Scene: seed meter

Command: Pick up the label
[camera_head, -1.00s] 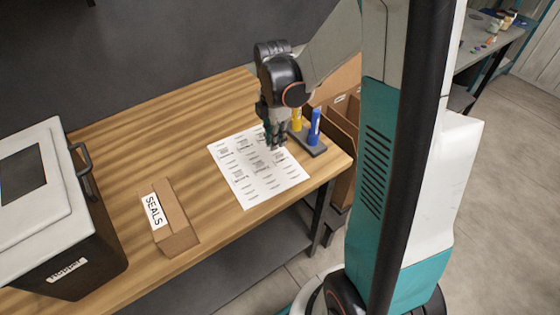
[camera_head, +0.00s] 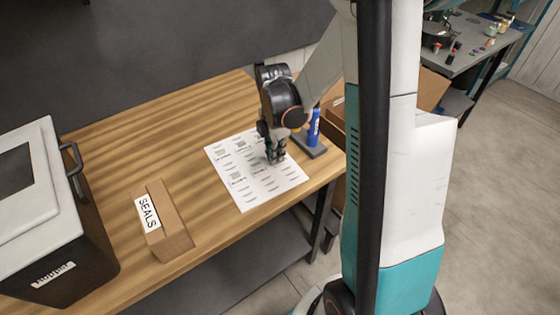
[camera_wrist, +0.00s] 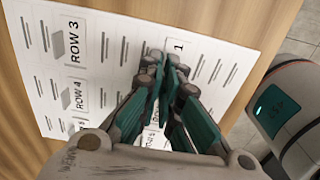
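A white sheet (camera_head: 240,190) printed with lines and boxed row labels lies flat on the wooden table. In the wrist view the sheet (camera_wrist: 105,75) shows a ROW 3 label (camera_wrist: 75,40) and a ROW 4 label (camera_wrist: 79,97). Another boxed label (camera_wrist: 179,46), ending in 1, is partly hidden behind my fingertips. My gripper (camera_head: 276,157) points down at the sheet's right part. In the wrist view the fingertips of my gripper (camera_wrist: 165,65) are close together, with no label visible between them. I cannot tell whether they touch the sheet.
A cardboard SEALS box (camera_head: 163,222) stands at the table's front, left of the sheet. A lidded hopper (camera_head: 62,265) is at the far left. A blue marker-like item (camera_head: 313,128) stands in a dark holder (camera_head: 311,150) right of my gripper.

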